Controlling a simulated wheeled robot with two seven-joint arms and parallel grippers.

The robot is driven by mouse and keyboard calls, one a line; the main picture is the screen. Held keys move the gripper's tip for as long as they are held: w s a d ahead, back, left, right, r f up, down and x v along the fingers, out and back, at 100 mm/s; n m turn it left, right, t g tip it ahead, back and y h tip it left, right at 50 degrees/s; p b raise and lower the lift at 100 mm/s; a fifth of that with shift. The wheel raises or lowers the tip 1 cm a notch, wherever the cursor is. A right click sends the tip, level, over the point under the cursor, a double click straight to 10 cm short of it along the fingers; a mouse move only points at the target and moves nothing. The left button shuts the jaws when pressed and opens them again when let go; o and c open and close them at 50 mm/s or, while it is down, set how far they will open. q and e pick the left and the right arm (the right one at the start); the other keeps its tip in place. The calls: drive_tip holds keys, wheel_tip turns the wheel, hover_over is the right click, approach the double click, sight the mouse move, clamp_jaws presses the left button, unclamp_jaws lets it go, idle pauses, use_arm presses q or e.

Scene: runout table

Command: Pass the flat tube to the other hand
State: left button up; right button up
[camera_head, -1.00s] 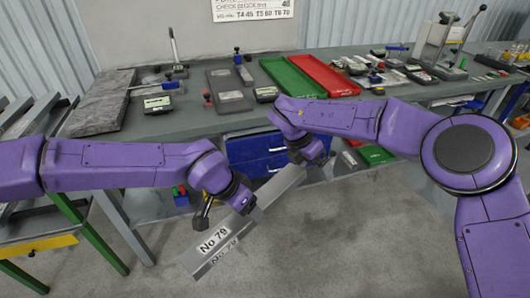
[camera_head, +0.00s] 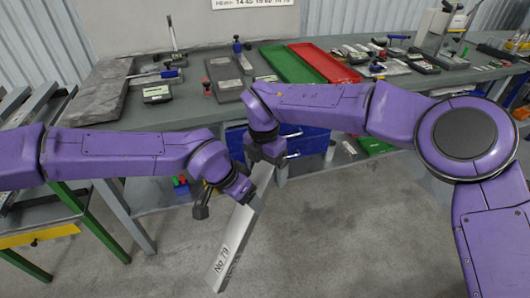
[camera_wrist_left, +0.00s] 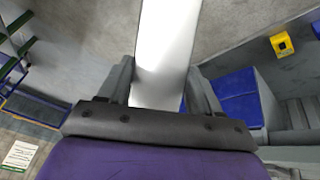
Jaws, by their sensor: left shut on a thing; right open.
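The flat tube (camera_head: 233,245) is a long grey bar with a "No 79" label near its lower end. It hangs tilted in front of the bench, its upper end to the right. My left gripper (camera_head: 243,191) is shut on the tube in its upper part. In the left wrist view the tube (camera_wrist_left: 166,45) runs between the two fingers of the left gripper (camera_wrist_left: 160,88). My right gripper (camera_head: 267,158) is open at the tube's upper end. Its fingers are small and partly hidden, so I cannot tell whether they touch the tube.
Behind the arms stands a grey bench (camera_head: 185,114) with a green tray (camera_head: 290,64), a red tray (camera_head: 323,62), a stone slab (camera_head: 97,93) and several gauges. Blue drawers (camera_head: 305,142) are under it. A green-legged rack (camera_head: 98,222) stands at left. The floor below the tube is clear.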

use_arm(q)
drive_tip(key=shift+w+d+r, duration=0.15)
drive_tip(key=shift+w+r, duration=0.05)
drive_tip(key=shift+r, duration=0.25)
drive_tip(key=shift+c, duration=0.2)
use_arm(e)
drive_tip(key=shift+s+d+f, duration=0.1)
drive_tip(key=shift+s+f, duration=0.1)
drive_tip(key=shift+f, duration=1.5)
use_arm(q)
drive_tip(key=shift+o, duration=0.2)
drive_tip(key=shift+s+f, duration=0.1)
use_arm(e)
drive_tip(key=shift+w+r, duration=0.1)
drive_tip(key=c, duration=1.5)
use_arm(q)
drive_tip(key=o, duration=1.5)
use_arm(e)
drive_tip(key=shift+r, duration=0.1)
use_arm(q)
drive_tip(key=shift+o, duration=0.9)
use_arm(e)
drive_tip(key=shift+c, duration=0.6)
use_arm(q)
drive_tip(key=shift+s+f, duration=0.1)
